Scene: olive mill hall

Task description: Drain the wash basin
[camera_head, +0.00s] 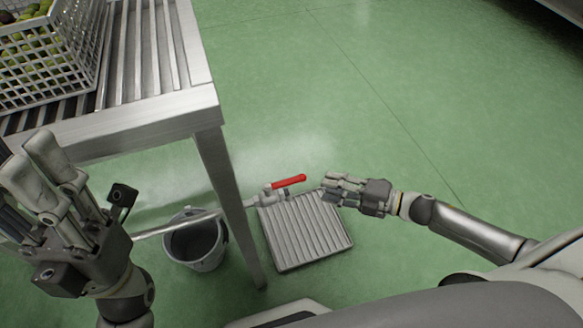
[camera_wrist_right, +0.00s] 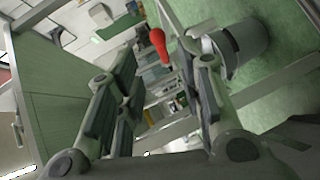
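A red lever handle (camera_head: 289,182) sits on a metal valve (camera_head: 269,196) at the end of a pipe (camera_head: 175,226). In the head view the lever looks roughly in line with the pipe. My right gripper (camera_head: 334,189) is just right of the lever, apart from it. In the right wrist view the red handle (camera_wrist_right: 159,46) shows between the spread, empty fingers of my right gripper (camera_wrist_right: 168,70). My left gripper (camera_head: 32,165) is at the left with its fingers up, seemingly open and empty. I cannot make out the wash basin itself.
A ribbed floor grate (camera_head: 318,245) lies below the valve. A grey bucket (camera_head: 208,262) stands on the floor beneath the pipe. A slatted metal table (camera_head: 165,118) carries a crate (camera_head: 85,75) of olives; its leg (camera_head: 232,205) stands left of the valve. The green floor at right is clear.

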